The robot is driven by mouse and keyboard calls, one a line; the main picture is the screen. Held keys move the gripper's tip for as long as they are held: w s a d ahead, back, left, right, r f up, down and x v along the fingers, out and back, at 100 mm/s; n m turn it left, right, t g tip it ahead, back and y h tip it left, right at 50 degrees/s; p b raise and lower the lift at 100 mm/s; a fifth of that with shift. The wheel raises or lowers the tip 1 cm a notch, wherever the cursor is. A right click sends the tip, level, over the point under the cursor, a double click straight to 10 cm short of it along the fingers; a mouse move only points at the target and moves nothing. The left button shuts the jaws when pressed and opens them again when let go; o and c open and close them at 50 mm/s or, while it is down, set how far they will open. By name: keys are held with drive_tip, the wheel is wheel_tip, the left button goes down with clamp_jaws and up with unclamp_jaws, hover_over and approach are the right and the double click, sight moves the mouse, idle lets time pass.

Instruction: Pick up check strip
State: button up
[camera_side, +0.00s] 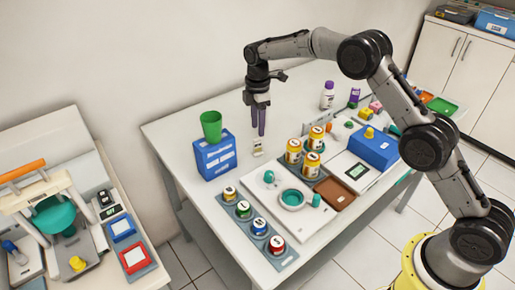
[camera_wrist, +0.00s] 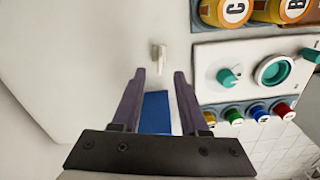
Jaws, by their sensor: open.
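A small whitish strip, which looks like the check strip (camera_side: 257,148), lies on the white table between the blue box and the amber jars. In the wrist view the strip (camera_wrist: 158,57) lies just beyond the fingertips, roughly in line with the gap. My gripper (camera_side: 261,132) points down above the table close to the strip. I cannot tell the exact height of the fingertips over the strip.
Amber jars (camera_side: 294,150) and a panel with a teal ring (camera_side: 292,198) are to the right. The table around the strip is clear.

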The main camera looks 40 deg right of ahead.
sight(258, 152)
drive_tip(key=shift+f, duration=3.7)
clamp_jaws()
